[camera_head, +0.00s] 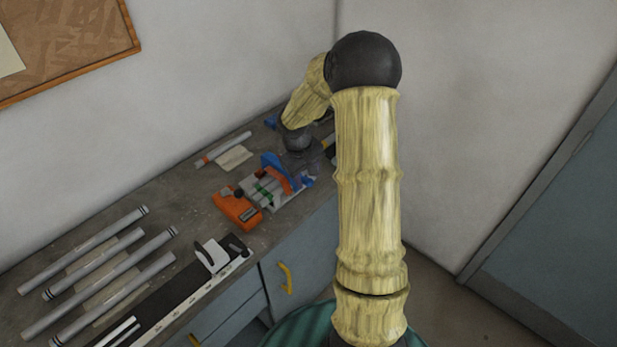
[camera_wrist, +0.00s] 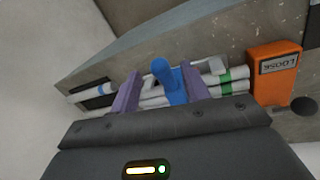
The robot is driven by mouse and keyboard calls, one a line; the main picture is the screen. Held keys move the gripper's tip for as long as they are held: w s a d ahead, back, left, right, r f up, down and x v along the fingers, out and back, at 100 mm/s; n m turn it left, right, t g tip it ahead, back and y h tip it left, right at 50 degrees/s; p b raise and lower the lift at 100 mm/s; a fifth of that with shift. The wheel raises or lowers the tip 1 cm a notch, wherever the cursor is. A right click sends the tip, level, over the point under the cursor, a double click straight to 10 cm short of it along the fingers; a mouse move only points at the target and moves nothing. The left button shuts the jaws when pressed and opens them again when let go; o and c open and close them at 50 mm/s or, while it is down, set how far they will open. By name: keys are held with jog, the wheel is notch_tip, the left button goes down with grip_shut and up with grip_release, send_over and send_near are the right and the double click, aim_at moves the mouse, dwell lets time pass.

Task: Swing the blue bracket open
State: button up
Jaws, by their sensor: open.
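The blue bracket (camera_head: 272,163) shows in the head view at the far end of the frame jig, standing up beside the light tubes. In the wrist view a blue part with a rounded knob (camera_wrist: 172,84), which looks like the bracket's handle, stands between my two purple fingers. White tubes (camera_wrist: 150,93) with green and blue bands run behind the fingers. In the head view my gripper is dark and its fingers are hard to make out.
An orange box (camera_head: 237,209) sits at the jig's near end; its label reads LOOSE in the wrist view (camera_wrist: 274,72). Several grey tubes (camera_head: 92,262) lie on the bench at left. A black-and-white fixture (camera_head: 213,254) lies near the front edge. A wall stands behind.

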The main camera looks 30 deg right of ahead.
jog(key=shift+d+f, duration=0.25)
jog(key=shift+f, duration=0.9)
jog(key=shift+c, duration=0.3)
grip_shut()
jog(key=shift+w+r+p, duration=0.1)
jog(key=shift+r+p, duration=0.1)
jog(key=shift+p, duration=0.1)
